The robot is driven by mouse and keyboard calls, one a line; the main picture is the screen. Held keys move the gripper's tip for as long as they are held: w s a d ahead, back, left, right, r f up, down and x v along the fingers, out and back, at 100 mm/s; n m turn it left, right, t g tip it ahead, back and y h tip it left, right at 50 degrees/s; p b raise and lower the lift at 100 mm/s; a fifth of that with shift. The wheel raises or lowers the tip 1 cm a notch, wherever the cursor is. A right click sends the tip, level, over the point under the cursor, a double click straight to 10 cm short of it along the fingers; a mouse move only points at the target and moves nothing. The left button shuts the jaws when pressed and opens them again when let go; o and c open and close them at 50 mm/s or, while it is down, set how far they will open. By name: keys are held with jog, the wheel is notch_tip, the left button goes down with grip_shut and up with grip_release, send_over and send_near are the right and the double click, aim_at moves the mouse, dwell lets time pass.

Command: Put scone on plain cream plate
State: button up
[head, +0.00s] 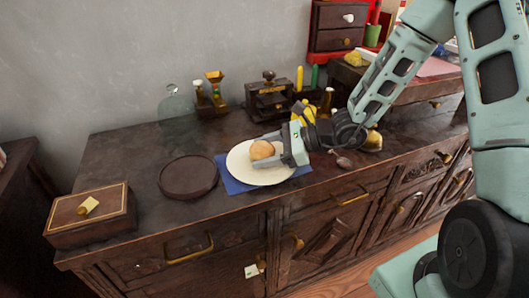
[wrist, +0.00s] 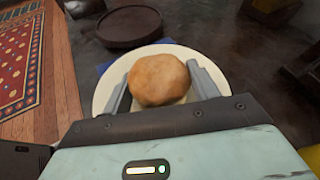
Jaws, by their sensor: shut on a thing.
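The scone (head: 262,150) is round and golden brown. My gripper (head: 278,152) is shut on it, with one finger on each side. In the wrist view the scone (wrist: 159,80) sits between my two grey fingers (wrist: 163,88). The plain cream plate (head: 258,177) lies on a blue cloth on the dark wooden sideboard. The scone and fingers are over the plate; I cannot tell whether the scone touches it. The plate's rim (wrist: 105,91) also shows around the scone in the wrist view.
A round dark tray (head: 188,177) lies left of the plate; it also shows in the wrist view (wrist: 128,27). A wooden box (head: 90,214) stands at the front left. A glass dome (head: 174,104), bottles and a dark grinder-like box (head: 268,97) stand behind. A small spoon-like thing (head: 341,160) lies right of the plate.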

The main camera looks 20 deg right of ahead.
jog(key=shift+f, duration=0.15)
jog(key=o, duration=1)
